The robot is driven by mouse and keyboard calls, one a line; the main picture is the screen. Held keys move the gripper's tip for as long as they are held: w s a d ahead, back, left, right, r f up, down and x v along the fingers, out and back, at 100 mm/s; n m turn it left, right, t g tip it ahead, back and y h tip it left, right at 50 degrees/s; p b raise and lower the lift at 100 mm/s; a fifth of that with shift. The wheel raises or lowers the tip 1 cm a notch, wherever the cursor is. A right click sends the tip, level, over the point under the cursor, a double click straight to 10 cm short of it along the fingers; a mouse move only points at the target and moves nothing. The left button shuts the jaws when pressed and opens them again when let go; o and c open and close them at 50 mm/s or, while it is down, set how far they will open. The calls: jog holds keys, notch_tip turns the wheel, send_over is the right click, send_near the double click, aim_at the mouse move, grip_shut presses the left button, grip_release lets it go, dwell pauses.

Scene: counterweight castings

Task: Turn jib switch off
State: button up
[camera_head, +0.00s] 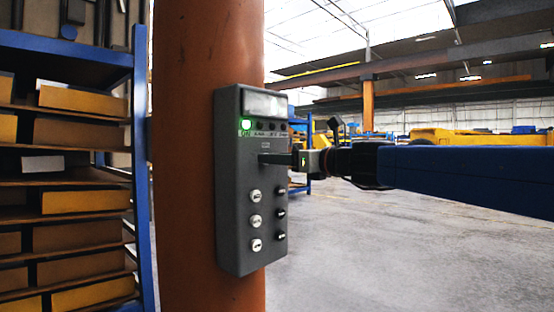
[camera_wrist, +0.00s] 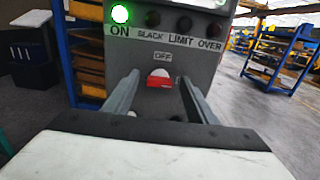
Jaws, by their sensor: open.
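A grey control box (camera_head: 232,185) is mounted on an orange column. In the wrist view, the box (camera_wrist: 144,58) has a jib switch (camera_wrist: 160,83), a small round piece, white above and red below, under an "OFF" label. The green light (camera_wrist: 120,14) above "ON" is lit. My gripper (camera_wrist: 159,76) is open, with one finger on each side of the switch. Whether the fingers touch it, I cannot tell. In the head view my gripper (camera_head: 265,159) reaches the box front from the right and hides the switch. The green light (camera_head: 245,124) shows there too.
The orange column (camera_head: 185,160) stands behind the box. A blue rack (camera_head: 142,180) with yellow and brown castings is on the left. Several dark lamps and round buttons (camera_head: 255,220) sit on the box near the switch. The floor (camera_head: 400,250) at the right is clear.

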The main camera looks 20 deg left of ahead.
jog(key=shift+w+a, duration=0.1)
jog(key=shift+a, duration=0.2)
jog(key=c, duration=1.1)
jog(key=shift+s+a+f+n, duration=0.1)
jog(key=shift+n, duration=2.85)
jog(key=shift+s+d+f+n, duration=0.1)
jog(key=shift+f+n, duration=0.05)
jog(key=shift+n, duration=2.85)
jog(key=shift+s+a+f+n, duration=0.1)
jog(key=shift+n, duration=2.85)
